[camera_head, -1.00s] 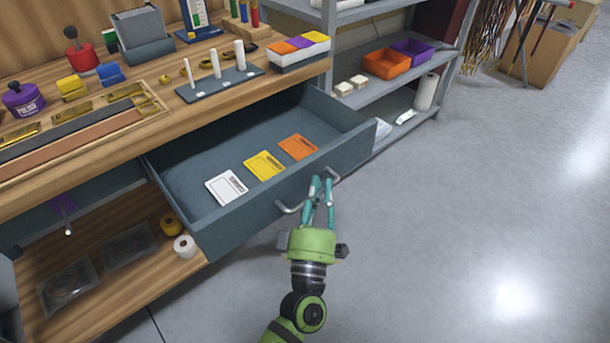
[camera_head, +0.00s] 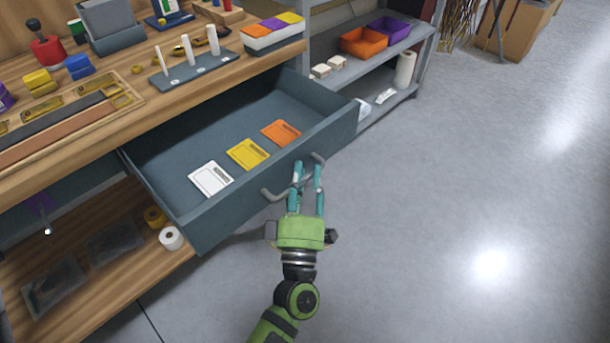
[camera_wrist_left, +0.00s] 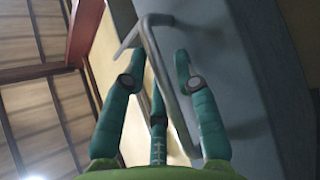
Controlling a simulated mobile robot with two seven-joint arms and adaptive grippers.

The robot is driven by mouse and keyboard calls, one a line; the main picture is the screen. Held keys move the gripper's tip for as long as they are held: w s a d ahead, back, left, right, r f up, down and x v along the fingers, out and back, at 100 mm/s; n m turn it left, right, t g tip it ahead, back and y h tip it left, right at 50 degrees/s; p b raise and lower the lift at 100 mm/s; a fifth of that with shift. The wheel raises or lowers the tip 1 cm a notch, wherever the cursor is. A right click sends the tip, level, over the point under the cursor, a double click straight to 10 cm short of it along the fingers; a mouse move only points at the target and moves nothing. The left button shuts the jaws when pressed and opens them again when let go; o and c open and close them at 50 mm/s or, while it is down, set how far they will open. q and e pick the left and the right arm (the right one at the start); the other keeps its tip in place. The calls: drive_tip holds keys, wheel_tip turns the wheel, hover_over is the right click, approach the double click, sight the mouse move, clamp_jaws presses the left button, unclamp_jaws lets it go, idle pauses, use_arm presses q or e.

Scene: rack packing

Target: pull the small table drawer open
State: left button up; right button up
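The table drawer (camera_head: 237,213) is grey-blue and stands pulled well out from the wooden workbench. Its front has a grey bar handle (camera_head: 271,195). Inside lie a white card (camera_head: 210,179), a yellow card (camera_head: 247,154) and an orange card (camera_head: 281,132). My left gripper (camera_head: 308,170) is at the right part of the handle, its teal fingers spread. In the left wrist view the handle bar (camera_wrist_left: 160,62) runs between the parted fingers, and I see no firm grip on it. My right gripper is out of view.
The workbench top (camera_head: 105,123) holds a peg stand, stamps and boxes. A grey shelf (camera_head: 350,80) with orange and purple bins stands to the right. Tape rolls lie on the lower shelf under the drawer. The floor (camera_head: 450,220) right of my arm is clear.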

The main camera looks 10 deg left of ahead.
use_arm(q)
drive_tip(key=v, duration=1.1)
drive_tip(key=shift+s, duration=0.4)
drive_tip(key=shift+f, duration=0.2)
